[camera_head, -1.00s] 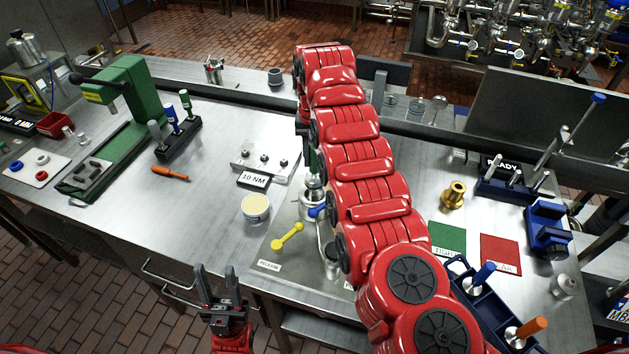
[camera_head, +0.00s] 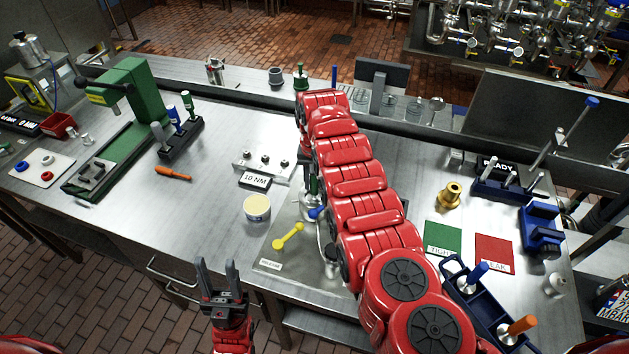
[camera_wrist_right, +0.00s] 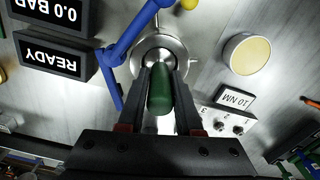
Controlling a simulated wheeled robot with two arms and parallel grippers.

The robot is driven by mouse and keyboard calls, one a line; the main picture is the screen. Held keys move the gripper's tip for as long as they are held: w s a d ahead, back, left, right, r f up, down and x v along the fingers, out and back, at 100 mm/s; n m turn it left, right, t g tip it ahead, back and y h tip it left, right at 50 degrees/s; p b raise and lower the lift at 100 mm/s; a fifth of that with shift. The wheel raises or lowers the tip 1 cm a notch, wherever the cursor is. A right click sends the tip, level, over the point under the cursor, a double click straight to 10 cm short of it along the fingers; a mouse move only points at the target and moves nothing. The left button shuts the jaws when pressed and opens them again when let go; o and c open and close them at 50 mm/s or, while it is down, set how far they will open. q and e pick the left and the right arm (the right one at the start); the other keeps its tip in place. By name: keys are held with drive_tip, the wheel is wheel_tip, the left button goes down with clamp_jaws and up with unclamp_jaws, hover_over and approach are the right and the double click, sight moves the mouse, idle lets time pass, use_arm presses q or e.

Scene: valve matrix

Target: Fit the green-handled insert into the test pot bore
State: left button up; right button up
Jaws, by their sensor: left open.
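The test pot (camera_head: 312,209) is a round metal vessel on the bench's middle plate, partly hidden by my red right arm. In the right wrist view, its metal ring (camera_wrist_right: 178,46) lies just beyond the fingertips. The green-handled insert (camera_wrist_right: 160,92) is between the fingers of my right gripper (camera_wrist_right: 162,80), which look shut on its handle. The handle (camera_head: 314,187) also shows just above the pot in the head view. Its lower end lines up with the pot's opening; I cannot tell how deep it is. My left gripper (camera_head: 218,266) is open and empty off the bench's front edge.
A blue lever (camera_wrist_right: 130,42) lies beside the pot ring. A yellow-handled lever (camera_head: 288,236) and a cream tub (camera_head: 257,208) are left of the pot. A 10 NM block (camera_head: 262,166) is behind. A blue tray (camera_head: 485,300) stands front right. The left bench middle is mostly clear.

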drive_tip(key=o, duration=0.3)
drive_tip(key=shift+o, duration=0.2)
drive_tip(key=shift+r, duration=0.5)
wheel_tip(320, 180, up, 9)
drive_tip(key=b, duration=0.4)
drive_tip(key=shift+d, duration=0.1)
drive_tip(key=shift+r, duration=0.65)
drive_tip(key=shift+r+p, duration=0.45)
drive_tip(key=shift+r, duration=0.05)
